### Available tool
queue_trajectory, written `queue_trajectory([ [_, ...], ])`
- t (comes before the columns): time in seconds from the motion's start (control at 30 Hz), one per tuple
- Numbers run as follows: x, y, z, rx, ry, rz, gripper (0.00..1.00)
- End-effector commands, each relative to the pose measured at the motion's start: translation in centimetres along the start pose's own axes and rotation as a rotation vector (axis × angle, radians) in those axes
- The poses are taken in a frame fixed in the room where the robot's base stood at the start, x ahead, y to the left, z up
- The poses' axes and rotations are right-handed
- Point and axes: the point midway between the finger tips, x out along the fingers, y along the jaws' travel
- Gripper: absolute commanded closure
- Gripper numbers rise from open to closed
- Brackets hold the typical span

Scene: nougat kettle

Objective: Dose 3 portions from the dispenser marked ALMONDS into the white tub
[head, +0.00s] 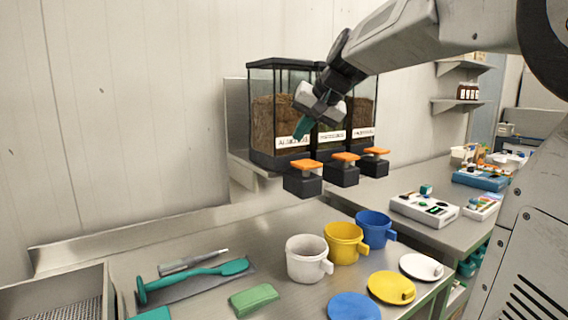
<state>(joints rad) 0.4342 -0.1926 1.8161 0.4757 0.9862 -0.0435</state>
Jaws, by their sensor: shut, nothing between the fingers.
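Three clear dispensers with black frames stand side by side on a wall shelf. The leftmost, the ALMONDS dispenser (273,118), has a white label that my gripper partly covers, and only its first letters show. It holds brown contents. Its orange lever (306,165) sits on a black outlet block (302,184). My gripper (301,131) is shut and empty, its teal fingers pointing down in front of the label, above the lever and apart from it. The white tub (305,262) stands upright on the steel table, roughly below that outlet, its handle to the right. Its inside is hardly visible.
A yellow tub (343,246) and a blue tub (374,231) stand right of the white one. White, yellow (388,288) and blue lids lie in front. A teal-handled tool (195,275) and a green block (254,299) lie left. A white control box (424,208) is further right.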

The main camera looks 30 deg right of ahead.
Motion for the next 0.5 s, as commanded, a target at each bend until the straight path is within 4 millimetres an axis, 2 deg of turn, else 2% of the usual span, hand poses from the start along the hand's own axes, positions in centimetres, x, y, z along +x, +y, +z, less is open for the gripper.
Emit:
queue_trajectory([
  [0.03, -0.1, 0.6, -2.4, 0.028, 0.032, -0.009, 1.0],
  [0.1, -0.2, 1.1, -4.6, 0.055, 0.067, -0.022, 1.0],
  [0.2, -0.4, 1.5, -6.6, 0.077, 0.099, -0.034, 1.0],
  [0.3, -0.5, 1.7, -7.4, 0.086, 0.112, -0.038, 1.0],
  [0.5, -0.5, 1.7, -7.4, 0.086, 0.113, -0.039, 1.0],
])
